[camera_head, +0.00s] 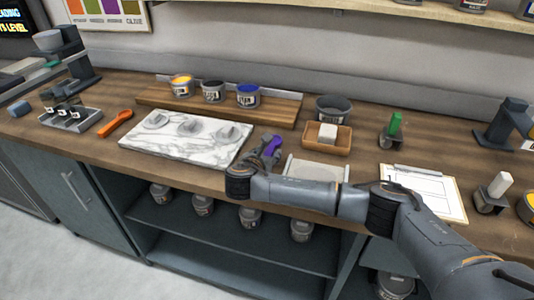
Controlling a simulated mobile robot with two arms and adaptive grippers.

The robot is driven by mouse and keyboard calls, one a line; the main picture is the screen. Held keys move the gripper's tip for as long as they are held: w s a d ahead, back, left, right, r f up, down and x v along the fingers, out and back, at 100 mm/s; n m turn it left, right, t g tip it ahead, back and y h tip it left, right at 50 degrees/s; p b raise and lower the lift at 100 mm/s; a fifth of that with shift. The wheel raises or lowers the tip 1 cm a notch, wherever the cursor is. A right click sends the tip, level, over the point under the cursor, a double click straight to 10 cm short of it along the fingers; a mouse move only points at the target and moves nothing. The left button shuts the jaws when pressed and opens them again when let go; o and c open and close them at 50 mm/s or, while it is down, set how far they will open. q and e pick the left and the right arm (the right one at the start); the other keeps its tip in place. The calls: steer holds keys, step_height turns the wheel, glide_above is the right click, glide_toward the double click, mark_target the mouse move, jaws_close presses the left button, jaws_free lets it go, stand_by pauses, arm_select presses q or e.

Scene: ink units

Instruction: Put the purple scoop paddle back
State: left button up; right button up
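The purple scoop paddle (272,144) shows just beyond the fingers of my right gripper (263,158), between the marble slab and the pale sheet on the counter. Its lower part is hidden by the gripper. I cannot tell whether the fingers are closed on it or only beside it. An orange scoop paddle (115,123) lies on the counter left of the marble slab (150,146). My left gripper is not in view.
Several grey mounds sit on the slab. A wooden tray (342,145) with a white block, a dark tub (333,107), a green-handled tool (395,125) and a clipboard (446,188) lie to the right. A metal tray (72,117) is at left. Open shelves hold tins below.

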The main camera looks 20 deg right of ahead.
steer(key=v, duration=1.2)
stand_by(0.4)
